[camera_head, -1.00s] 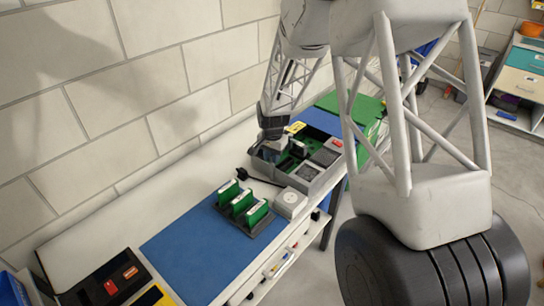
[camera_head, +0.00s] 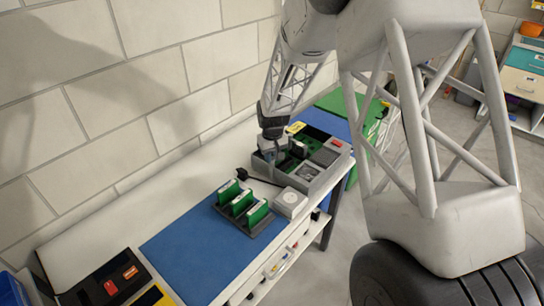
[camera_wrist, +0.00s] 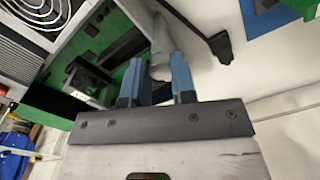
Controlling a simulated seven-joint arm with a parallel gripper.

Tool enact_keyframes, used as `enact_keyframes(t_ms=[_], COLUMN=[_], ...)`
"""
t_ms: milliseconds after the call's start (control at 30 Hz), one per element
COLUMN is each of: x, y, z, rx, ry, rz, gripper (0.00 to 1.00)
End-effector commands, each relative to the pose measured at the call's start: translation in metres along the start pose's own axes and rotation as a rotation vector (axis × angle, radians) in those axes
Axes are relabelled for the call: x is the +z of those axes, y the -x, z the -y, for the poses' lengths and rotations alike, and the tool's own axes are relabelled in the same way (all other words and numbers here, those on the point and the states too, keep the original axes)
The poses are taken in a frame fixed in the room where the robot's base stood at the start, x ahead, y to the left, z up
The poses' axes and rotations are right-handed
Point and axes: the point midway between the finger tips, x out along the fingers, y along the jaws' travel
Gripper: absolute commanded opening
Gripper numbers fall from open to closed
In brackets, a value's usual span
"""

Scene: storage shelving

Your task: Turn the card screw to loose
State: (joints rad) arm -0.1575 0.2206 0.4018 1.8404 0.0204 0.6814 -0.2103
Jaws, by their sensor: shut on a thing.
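The grey device case (camera_head: 310,187) stands open on the bench, with a green circuit board (camera_head: 318,135) inside. A dark card slot (camera_wrist: 125,45) shows beside the fingers.
A dark rack (camera_head: 240,217) with several green cards stands on a blue mat (camera_head: 190,250). A white box with a round dial (camera_head: 290,201) stands beside the case. A black cable (camera_wrist: 195,30) lies close to my fingers. The brick wall runs behind the bench.

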Motion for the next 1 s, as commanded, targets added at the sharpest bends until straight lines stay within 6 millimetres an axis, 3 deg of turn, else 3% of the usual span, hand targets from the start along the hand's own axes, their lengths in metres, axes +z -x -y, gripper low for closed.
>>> enact_keyframes(t_ms=[400, 933, 967, 1000], x=[-0.0001, -0.0002, -0.0002, -0.0002], y=[0.0006, 0.0007, 0.0007, 0.0007], z=[-0.0002, -0.0001, -0.0001, -0.0001], rx=[0.000, 0.000, 0.000, 0.000], ry=[0.244, 0.278, 0.278, 0.278], rz=[0.003, 0.003, 0.003, 0.003], gripper=[0.00, 0.00, 0.26, 0.32])
